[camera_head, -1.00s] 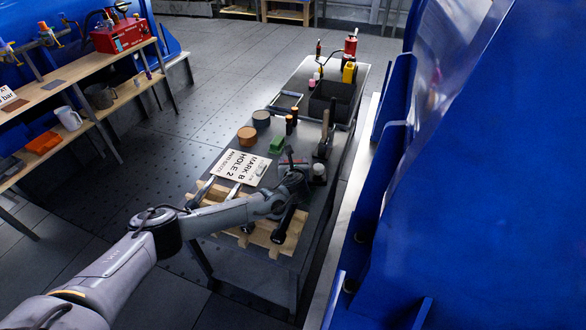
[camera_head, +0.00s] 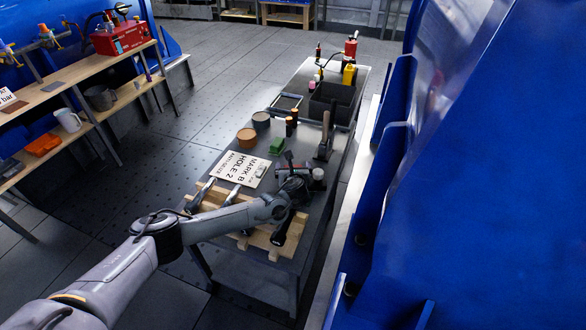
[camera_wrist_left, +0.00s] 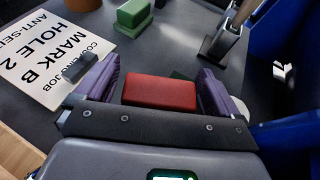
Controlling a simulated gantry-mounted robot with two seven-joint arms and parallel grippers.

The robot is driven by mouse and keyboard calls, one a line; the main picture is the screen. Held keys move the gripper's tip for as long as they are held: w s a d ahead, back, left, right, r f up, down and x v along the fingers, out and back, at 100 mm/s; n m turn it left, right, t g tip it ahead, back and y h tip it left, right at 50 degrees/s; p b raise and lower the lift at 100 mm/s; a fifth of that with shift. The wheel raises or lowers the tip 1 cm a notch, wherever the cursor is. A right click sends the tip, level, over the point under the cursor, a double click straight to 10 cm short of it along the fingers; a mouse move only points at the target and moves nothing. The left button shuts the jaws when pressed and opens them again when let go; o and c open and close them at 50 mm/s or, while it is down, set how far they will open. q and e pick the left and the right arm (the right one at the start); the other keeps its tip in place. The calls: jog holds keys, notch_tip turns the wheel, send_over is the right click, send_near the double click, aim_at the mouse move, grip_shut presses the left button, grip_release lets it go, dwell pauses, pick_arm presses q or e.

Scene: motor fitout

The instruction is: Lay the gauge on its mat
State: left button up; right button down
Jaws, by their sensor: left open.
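My right gripper is not in view.
A white sign (camera_head: 241,168) reading "MARK B HOLE 2" lies left of the gripper. A green block (camera_head: 277,146), round tins and an upright-handled tool (camera_head: 325,138) stand beyond. A wooden rack (camera_head: 262,238) with tools is in front. A blue wall (camera_head: 480,200) rises at right.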

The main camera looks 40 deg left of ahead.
pick_arm(q)
jog(key=shift+r, duration=0.1)
jog(key=shift+s+d+r, duration=0.15)
jog(key=shift+r, duration=0.05)
jog(key=p+v, duration=0.5)
jog(key=v, duration=0.6)
jog(key=shift+s+d, duration=0.15)
jog(key=shift+s, duration=0.1)
